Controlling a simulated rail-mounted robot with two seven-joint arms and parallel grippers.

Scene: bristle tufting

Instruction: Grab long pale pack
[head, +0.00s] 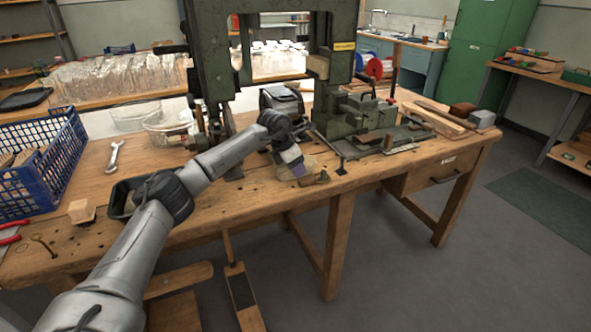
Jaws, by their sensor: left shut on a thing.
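My left gripper (297,172) reaches over the workbench from the left, in front of the green machine. It is shut on a small pale tan thing (312,164) that shows beside its fingertips, low over the bench's front edge. The gripper hides part of this thing, so I cannot tell its full length or whether it touches the bench. Clear bags with pale contents (120,78) lie in a row on the back table at left. More pale bags (275,58) show behind the machine frame. My right gripper is not in view.
The green machine (212,50) stands on the wooden workbench (250,195). A blue crate (62,150), a wrench (115,155), a clear bowl (165,122) and a wooden brush block (80,211) are at left. A small brown piece (318,179) lies by the front edge.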

